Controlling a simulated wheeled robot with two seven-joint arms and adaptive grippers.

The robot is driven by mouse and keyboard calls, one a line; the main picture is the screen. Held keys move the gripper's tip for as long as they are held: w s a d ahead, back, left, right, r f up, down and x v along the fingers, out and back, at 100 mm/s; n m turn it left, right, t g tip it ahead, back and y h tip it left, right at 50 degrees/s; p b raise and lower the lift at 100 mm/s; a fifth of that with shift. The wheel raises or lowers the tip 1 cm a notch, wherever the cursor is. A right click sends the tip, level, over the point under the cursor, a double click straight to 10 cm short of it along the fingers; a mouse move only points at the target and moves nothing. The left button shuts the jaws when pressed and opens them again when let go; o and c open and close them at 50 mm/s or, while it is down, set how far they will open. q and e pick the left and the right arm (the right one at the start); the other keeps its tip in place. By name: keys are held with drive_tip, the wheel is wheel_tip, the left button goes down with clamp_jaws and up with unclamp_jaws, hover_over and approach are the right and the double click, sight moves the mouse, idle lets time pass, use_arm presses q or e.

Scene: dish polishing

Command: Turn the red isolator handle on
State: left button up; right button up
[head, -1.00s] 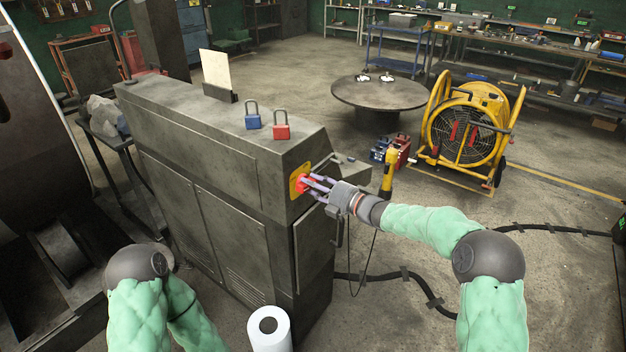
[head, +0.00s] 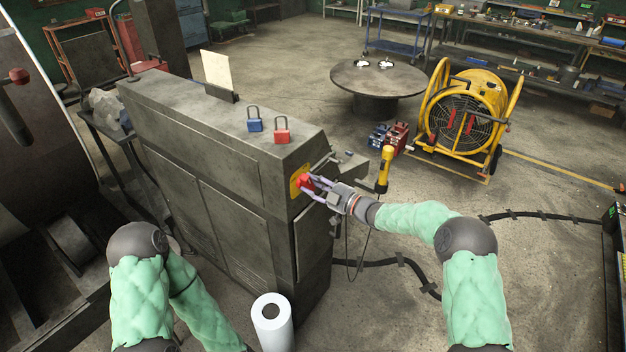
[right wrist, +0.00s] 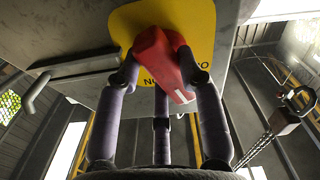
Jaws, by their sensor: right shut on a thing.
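The red isolator handle (head: 306,182) sits on a yellow plate (head: 295,183) on the end face of the grey machine cabinet (head: 215,150). My right gripper (head: 315,186) is at the handle, its fingers shut on it. In the right wrist view the red handle (right wrist: 160,60) lies tilted between the purple-grey fingers (right wrist: 162,90), in front of the yellow plate (right wrist: 200,25). Lettering on the plate is partly hidden by the handle. My left arm shows at the lower left of the head view, but its gripper is not in view.
A blue padlock (head: 254,124) and a red padlock (head: 282,135) stand on the cabinet top. A white roll (head: 272,320) stands before the cabinet. A yellow fan (head: 465,118) and a round table (head: 377,82) are behind. A black cable (head: 380,263) crosses the floor.

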drive_tip(key=shift+f+m+p, duration=0.2)
drive_tip(key=shift+m+p, duration=0.8)
drive_tip(key=shift+m, duration=1.2)
drive_tip(key=o, duration=1.2)
drive_tip(key=shift+c, duration=0.2)
drive_tip(key=shift+d, duration=0.1)
drive_tip(key=v, duration=1.2)
